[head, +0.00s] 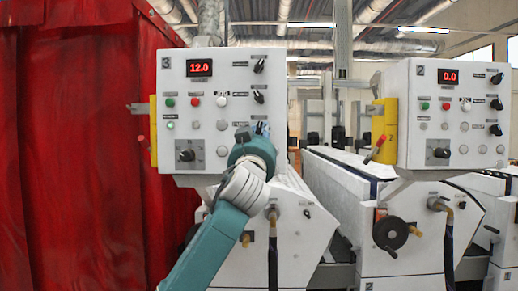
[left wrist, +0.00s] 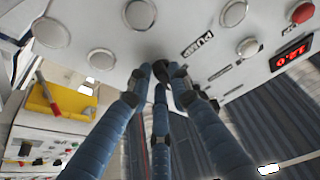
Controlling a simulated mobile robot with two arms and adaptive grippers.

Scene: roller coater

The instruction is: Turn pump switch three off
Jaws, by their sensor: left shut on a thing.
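The white control panel marked 3 (head: 215,80) shows a red 12.0 on its display (head: 199,68). Two black switches, an upper one (head: 259,65) and a middle one (head: 259,96), sit on its right side. My left gripper (head: 262,129) is at the panel's lower right and covers the spot below them. In the left wrist view my blue fingers (left wrist: 161,80) close around a dark switch knob (left wrist: 177,70) beside the PUMP label (left wrist: 198,45). The knob is mostly hidden, so its setting cannot be told. My right gripper is out of view.
A second panel (head: 445,90), marked 2 and reading 0.0, stands at the right. Yellow boxes with red handles (head: 384,122) are on the panels' left sides. A red curtain (head: 80,150) hangs at the left. White machines (head: 390,215) stand below.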

